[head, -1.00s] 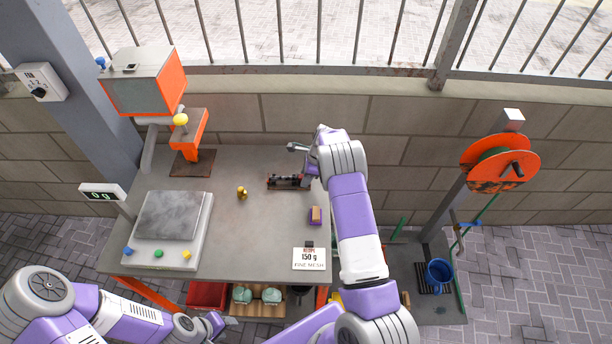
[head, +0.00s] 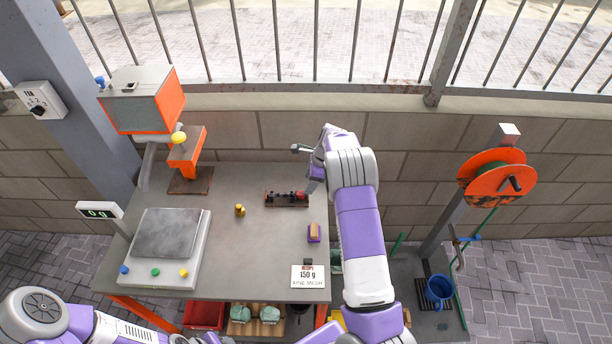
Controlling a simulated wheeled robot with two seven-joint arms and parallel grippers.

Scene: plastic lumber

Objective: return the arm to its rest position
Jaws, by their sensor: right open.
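My right arm reaches in from the bottom over the right edge of the grey table (head: 262,235). My right gripper (head: 308,168) is open above the table's back right corner, beside a dark rack (head: 285,199) with small dark and red parts. Nothing shows between its fingers. The rack's right end is close to the gripper; I cannot tell whether they touch. My left arm is low at the bottom left, in front of the table. Only a sliver of its far end shows at the bottom edge, and its fingers cannot be made out.
An orange reel (head: 497,178) and blue mug (head: 439,290) are right.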

